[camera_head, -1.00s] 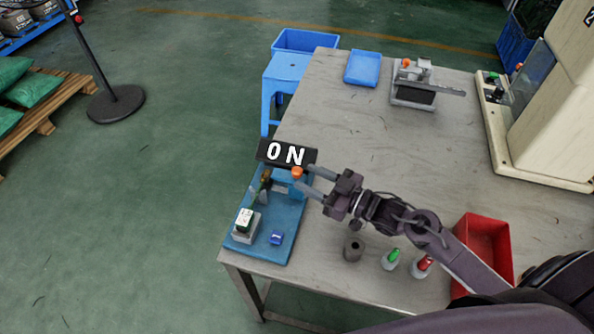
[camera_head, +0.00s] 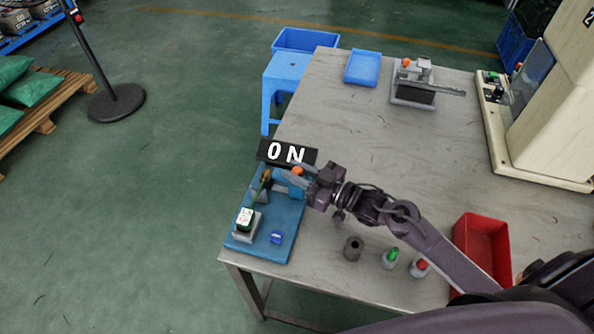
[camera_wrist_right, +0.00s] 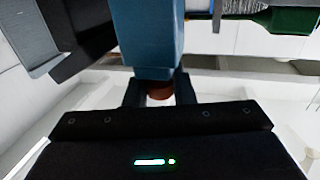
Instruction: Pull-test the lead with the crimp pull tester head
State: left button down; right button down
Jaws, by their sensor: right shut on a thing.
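The crimp pull tester has a blue base (camera_head: 280,215) at the table's left corner, a blue column (camera_wrist_right: 152,35) and a black display (camera_head: 268,150) reading "ON". An orange knob (camera_head: 297,171) sits on its head below the display; it looks brownish-red in the right wrist view (camera_wrist_right: 160,91). My right gripper (camera_head: 298,174) is shut on the knob, one finger on each side. The lead (camera_head: 257,192), green and brownish, runs from near the head down to a white block (camera_head: 245,217) in a grey holder (camera_head: 245,233). How its upper end is held is unclear. My left gripper is out of view.
A small blue piece (camera_head: 276,237) lies on the tester base. A grey cylinder (camera_head: 353,248), green-topped (camera_head: 390,258) and red-topped (camera_head: 420,268) bottles and a red bin (camera_head: 484,245) stand near my right arm. Behind are a blue tray (camera_head: 363,68) and a grey fixture (camera_head: 412,94). The table's middle is clear.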

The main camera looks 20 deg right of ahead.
aim_at(278, 172)
jog(key=shift+s+a+b+x, duration=0.1)
jog(key=shift+a+b+x, duration=0.05)
jog(key=shift+x, duration=0.6)
jog(key=shift+s+a+b+x, duration=0.1)
jog(key=shift+s+b+x, duration=0.05)
jog(key=shift+x, duration=0.55)
jog(key=shift+s+a+b+x, duration=0.1)
jog(key=shift+a+b+x, duration=0.05)
jog(key=shift+x, duration=0.6)
jog(key=shift+s, duration=0.1)
jog(key=c, duration=1.6)
grip_release()
jog(key=o, duration=0.4)
jog(key=shift+a, duration=0.15)
jog(key=shift+c, duration=0.2)
jog(key=shift+s+d+f, duration=0.1)
jog(key=shift+s+d, duration=0.2)
jog(key=shift+d, duration=0.15)
jog(key=b+v, duration=0.1)
jog(key=v, duration=0.5)
jog(key=shift+s+d, duration=0.2)
jog(key=shift+s, duration=0.1)
jog(key=shift+r, duration=0.2)
